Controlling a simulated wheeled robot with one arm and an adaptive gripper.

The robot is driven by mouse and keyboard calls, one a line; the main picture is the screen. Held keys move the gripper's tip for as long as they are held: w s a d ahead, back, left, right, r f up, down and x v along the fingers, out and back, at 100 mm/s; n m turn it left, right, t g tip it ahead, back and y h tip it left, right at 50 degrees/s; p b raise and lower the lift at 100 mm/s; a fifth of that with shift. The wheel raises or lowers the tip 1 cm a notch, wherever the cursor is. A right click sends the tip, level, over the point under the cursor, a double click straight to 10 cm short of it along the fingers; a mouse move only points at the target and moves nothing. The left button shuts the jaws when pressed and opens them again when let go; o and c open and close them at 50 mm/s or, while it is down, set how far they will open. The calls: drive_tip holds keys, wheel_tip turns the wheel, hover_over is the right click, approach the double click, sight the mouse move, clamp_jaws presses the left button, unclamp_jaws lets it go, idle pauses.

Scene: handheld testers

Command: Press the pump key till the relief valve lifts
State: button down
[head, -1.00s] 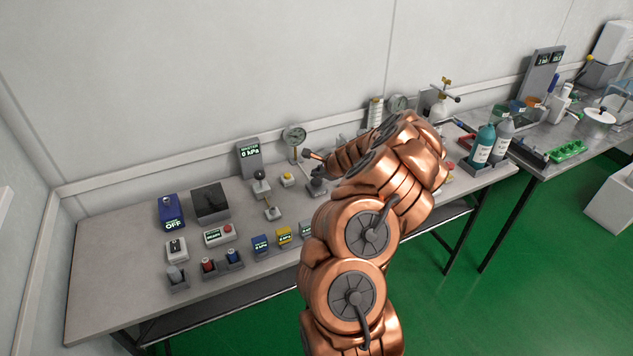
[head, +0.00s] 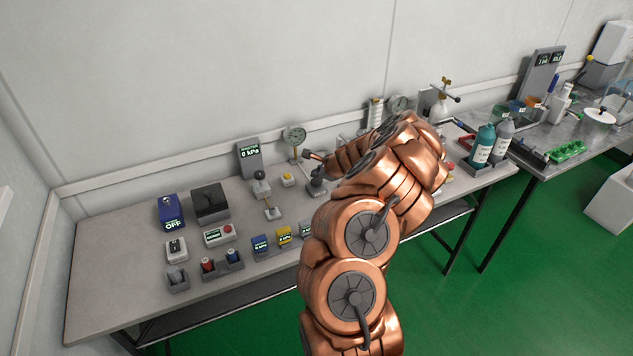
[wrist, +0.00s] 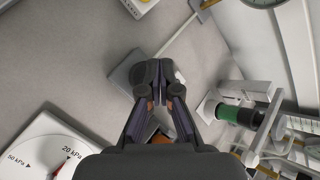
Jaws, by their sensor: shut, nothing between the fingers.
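My gripper (wrist: 160,92) is shut and empty in the wrist view, its dark fingertips together over a grey block (wrist: 122,76) on the bench. The fingertips hide part of this block, and I cannot tell whether they touch it. I cannot tell for sure which part is the pump key or the relief valve. A grey display (head: 249,159) reads 0 kPa. A round gauge (head: 294,136) stands on a post left of my gripper.
A yellow button on a white base (head: 288,179) and a lever device (head: 262,185) stand left of my gripper. A dial plate (wrist: 50,148) marked 20 kPa and 50 kPa and a green cylinder (wrist: 238,115) flank the fingers. The bench's front left (head: 110,290) is clear.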

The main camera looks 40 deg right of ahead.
sight(317, 182)
drive_tip(key=shift+f, duration=0.35)
drive_tip(key=shift+f+b, duration=0.75)
drive_tip(key=shift+f, duration=0.1)
idle(1.1)
idle(0.4)
drive_tip(key=shift+r+p, duration=1.15)
drive_tip(key=shift+r, duration=0.15)
wheel_tip(317, 182, up, 5)
drive_tip(key=p, duration=0.4)
idle(0.8)
